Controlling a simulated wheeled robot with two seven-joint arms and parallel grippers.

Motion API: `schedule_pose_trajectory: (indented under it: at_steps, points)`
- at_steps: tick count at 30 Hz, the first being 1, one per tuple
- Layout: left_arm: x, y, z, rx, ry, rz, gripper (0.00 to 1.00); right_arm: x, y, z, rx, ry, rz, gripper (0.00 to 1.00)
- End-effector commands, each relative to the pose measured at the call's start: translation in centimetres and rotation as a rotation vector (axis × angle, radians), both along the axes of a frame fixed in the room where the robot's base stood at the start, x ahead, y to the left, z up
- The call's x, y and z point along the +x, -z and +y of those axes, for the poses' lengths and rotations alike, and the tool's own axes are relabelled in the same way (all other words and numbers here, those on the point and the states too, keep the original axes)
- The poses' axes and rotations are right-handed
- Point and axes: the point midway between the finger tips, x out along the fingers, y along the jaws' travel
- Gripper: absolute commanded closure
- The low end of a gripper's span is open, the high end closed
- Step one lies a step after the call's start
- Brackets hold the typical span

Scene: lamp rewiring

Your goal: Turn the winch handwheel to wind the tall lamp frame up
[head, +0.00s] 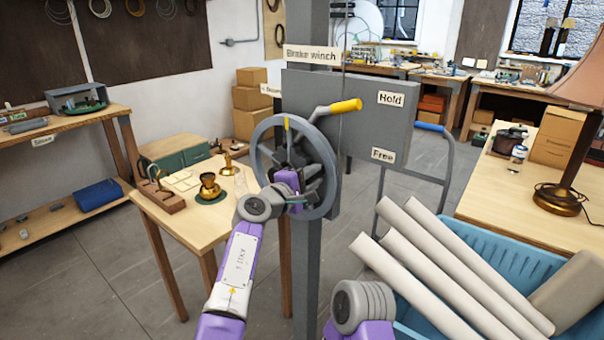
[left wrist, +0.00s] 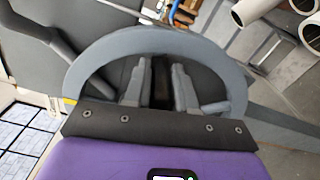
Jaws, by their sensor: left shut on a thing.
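The grey winch handwheel (head: 326,197) stands on the front of the grey brake winch panel (head: 355,103), which is fixed to a grey post. My left gripper (head: 290,180) is at the wheel's middle, shut on a part of the handwheel; which part is hard to see behind the gripper. In the left wrist view the wheel rim (left wrist: 150,42) arches around my two fingers (left wrist: 152,82). A lever with a yellow grip (head: 345,106) points up and right, between the "Hold" and "Free" labels' side and the wheel. The tall lamp frame cannot be made out. My right gripper is not in view.
A blue crate (head: 455,235) with several pale tubes (head: 440,260) stands at the lower right. A small wooden table (head: 170,215) with brass lamp parts is left of the wheel. A bench with a lamp (head: 565,190) is at the right. Floor shows between them.

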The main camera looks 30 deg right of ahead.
Motion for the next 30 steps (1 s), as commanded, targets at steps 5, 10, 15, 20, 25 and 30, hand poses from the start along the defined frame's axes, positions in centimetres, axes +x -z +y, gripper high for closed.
schedule_pose_trajectory:
  at_steps: [5, 10, 15, 20, 25, 30]
  points:
    - [0.36, 0.49, 0.16, 0.011, -0.008, -0.007, 1.0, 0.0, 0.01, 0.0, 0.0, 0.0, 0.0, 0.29]
    - [0.42, 0.46, 0.22, 0.01, -0.01, -0.007, 1.0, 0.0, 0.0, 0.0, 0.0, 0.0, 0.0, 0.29]
    - [0.41, 0.39, 0.24, 0.01, -0.01, -0.008, 0.63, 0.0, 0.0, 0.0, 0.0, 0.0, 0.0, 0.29]
    - [0.24, 0.21, 0.14, 0.008, -0.006, -0.009, 0.5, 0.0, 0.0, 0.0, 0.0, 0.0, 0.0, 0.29]
    - [0.14, 0.1, 0.09, 0.006, -0.004, -0.01, 0.5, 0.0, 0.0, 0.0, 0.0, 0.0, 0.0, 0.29]
    - [-0.05, 0.12, 0.33, 0.005, -0.003, -0.012, 0.5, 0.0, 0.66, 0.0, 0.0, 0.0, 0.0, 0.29]
